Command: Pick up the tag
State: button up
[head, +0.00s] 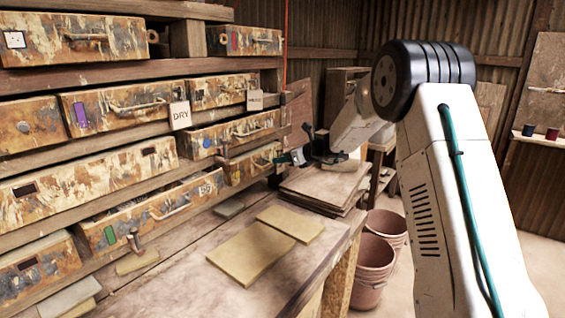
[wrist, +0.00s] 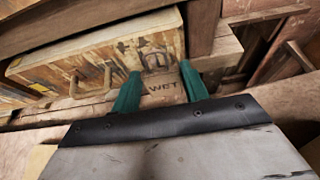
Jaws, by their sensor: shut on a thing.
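In the wrist view my gripper (wrist: 160,72) has its two green fingers closed on the sides of a small brown tag (wrist: 164,92) reading WET. The tag stands between the fingers, in front of a worn wooden drawer (wrist: 60,68) with a handle; whether it touches the drawer I cannot tell. In the head view my gripper (head: 283,158) is at the right end of the lower drawers, and the tag in it cannot be made out. A pale tag reading DRY (head: 180,115) hangs on the drawer rack, with another pale tag (head: 254,100) further right.
Paint-worn drawers (head: 120,115) fill the left side. One lower drawer (head: 150,212) stands partly open. The bench (head: 190,285) carries flat tan tiles (head: 250,252). Stacked boards (head: 322,188) lie beneath my arm. Pink buckets (head: 372,270) stand beside the bench.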

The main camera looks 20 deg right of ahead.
jog(key=shift+r, duration=0.65)
jog(key=s+d, duration=1)
jog(key=s, duration=0.5)
